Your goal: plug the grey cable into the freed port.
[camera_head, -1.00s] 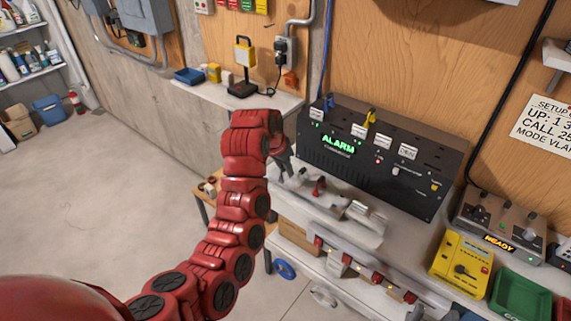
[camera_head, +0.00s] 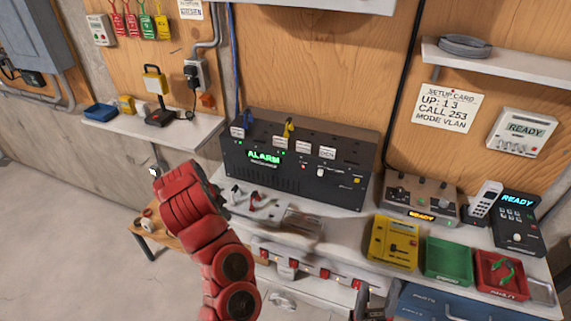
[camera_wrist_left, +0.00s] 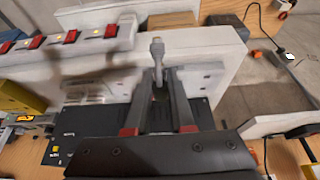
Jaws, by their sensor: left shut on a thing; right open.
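The black switch box (camera_head: 296,165) with a green ALARM display stands against the wall. A blue plug (camera_head: 248,117) and a yellow plug (camera_head: 288,129) show at its top, with white tags below. I cannot tell which port is free. My left gripper (camera_head: 232,192) is in front of the box's left end. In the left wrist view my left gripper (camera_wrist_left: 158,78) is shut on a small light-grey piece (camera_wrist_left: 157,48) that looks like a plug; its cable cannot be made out. My right gripper (camera_head: 376,301) is open at the bottom edge, partly cut off.
A grey cable coil (camera_head: 465,46) lies on the upper right shelf. A yellow box (camera_head: 393,243), a green bin (camera_head: 449,260) and a red bin (camera_head: 502,274) stand on the bench's right. A power strip (camera_head: 310,268) with red switches runs along the front.

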